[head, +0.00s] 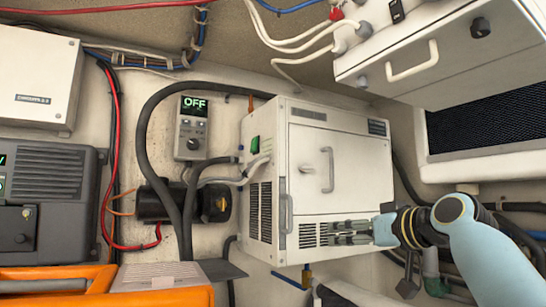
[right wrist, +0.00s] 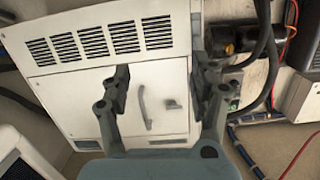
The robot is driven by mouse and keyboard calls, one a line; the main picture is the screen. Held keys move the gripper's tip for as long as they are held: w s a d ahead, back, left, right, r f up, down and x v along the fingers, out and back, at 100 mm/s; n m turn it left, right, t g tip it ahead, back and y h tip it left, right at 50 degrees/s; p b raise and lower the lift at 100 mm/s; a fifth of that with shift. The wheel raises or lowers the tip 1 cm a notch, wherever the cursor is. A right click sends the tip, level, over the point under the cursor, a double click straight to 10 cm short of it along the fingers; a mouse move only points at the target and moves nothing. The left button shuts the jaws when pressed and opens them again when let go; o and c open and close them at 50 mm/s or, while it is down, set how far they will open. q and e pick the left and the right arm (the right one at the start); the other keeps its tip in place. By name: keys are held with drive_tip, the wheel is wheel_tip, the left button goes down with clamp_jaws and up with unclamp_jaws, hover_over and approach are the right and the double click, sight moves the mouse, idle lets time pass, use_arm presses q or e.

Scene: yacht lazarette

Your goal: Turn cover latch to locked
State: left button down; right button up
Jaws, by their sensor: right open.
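The cover (head: 350,160) is a pale door on the front of a white box (head: 265,205), and it looks closed. A small grey latch (head: 306,169) sits on the cover just left of a curved grey handle (head: 327,168). In the right wrist view, the latch (right wrist: 172,104) lies just right of the handle (right wrist: 145,107). I cannot tell its turn position for sure. My right gripper (head: 332,233) is open and empty, below and right of the latch, in front of the box's lower vents. In the right wrist view its fingers (right wrist: 165,80) frame the cover without visible contact. My left gripper is out of view.
A display unit reading OFF (head: 193,128) hangs left of the box. Thick black hoses (head: 145,130) and a black cylindrical unit (head: 157,202) lie beside it. A white cabinet with a handle (head: 412,63) overhangs at upper right. An orange case (head: 55,281) is at lower left.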

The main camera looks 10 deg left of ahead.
drive_tip(key=n+t+y+p, duration=0.1)
drive_tip(key=t, duration=0.1)
approach(309, 168)
drive_tip(key=p+x, duration=0.3)
drive_tip(key=x, duration=0.6)
drive_tip(key=shift+s+a, duration=0.1)
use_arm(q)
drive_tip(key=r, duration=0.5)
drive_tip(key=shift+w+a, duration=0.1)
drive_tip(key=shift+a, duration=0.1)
use_arm(e)
drive_tip(key=shift+c, duration=0.3)
drive_tip(key=c, duration=1.1)
